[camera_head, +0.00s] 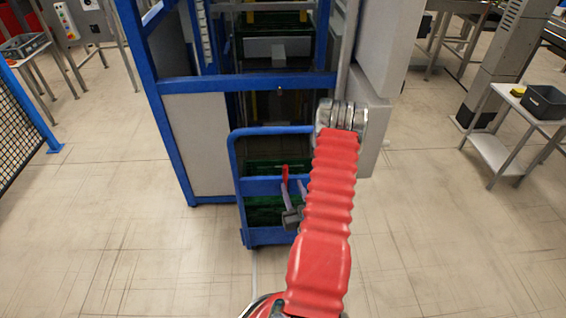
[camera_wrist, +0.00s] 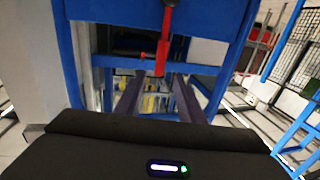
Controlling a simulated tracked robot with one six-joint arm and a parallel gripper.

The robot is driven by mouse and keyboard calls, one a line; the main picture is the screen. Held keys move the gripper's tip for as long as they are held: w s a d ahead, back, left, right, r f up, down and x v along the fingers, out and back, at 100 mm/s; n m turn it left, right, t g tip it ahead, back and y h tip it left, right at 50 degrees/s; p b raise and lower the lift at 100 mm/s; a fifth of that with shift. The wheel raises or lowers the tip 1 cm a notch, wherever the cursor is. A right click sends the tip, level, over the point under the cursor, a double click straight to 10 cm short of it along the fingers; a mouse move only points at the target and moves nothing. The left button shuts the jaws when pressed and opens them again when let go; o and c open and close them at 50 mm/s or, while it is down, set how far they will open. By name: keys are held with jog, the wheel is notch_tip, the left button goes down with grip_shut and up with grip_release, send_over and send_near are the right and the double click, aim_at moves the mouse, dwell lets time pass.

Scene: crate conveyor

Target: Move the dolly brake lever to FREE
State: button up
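The blue dolly (camera_head: 238,190) stands in front of the blue-framed conveyor bay, with green crates on it. Its red brake lever (camera_head: 285,174) rises beside my gripper (camera_head: 293,187). In the wrist view the red lever (camera_wrist: 164,40) runs from the top edge down to between the tips of my gripper (camera_wrist: 156,78). The two dark fingers are apart, with a gap on each side of the lever; I cannot tell whether they touch it. The lever's markings cannot be read. My red arm hides the dolly's right side.
A blue and grey frame (camera_head: 160,100) rises behind the dolly. A grey cabinet (camera_head: 372,120) stands to its right. A side table (camera_head: 495,150) with a dark bin (camera_head: 545,101) is at the far right. A blue mesh fence (camera_head: 25,120) is at left. The floor around the dolly is clear.

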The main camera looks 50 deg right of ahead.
aim_at(285, 180)
jog(key=x, duration=1.3)
jog(key=shift+w+d, duration=0.25)
jog(key=shift+w, duration=0.05)
jog(key=shift+c, duration=0.5)
grip_shut()
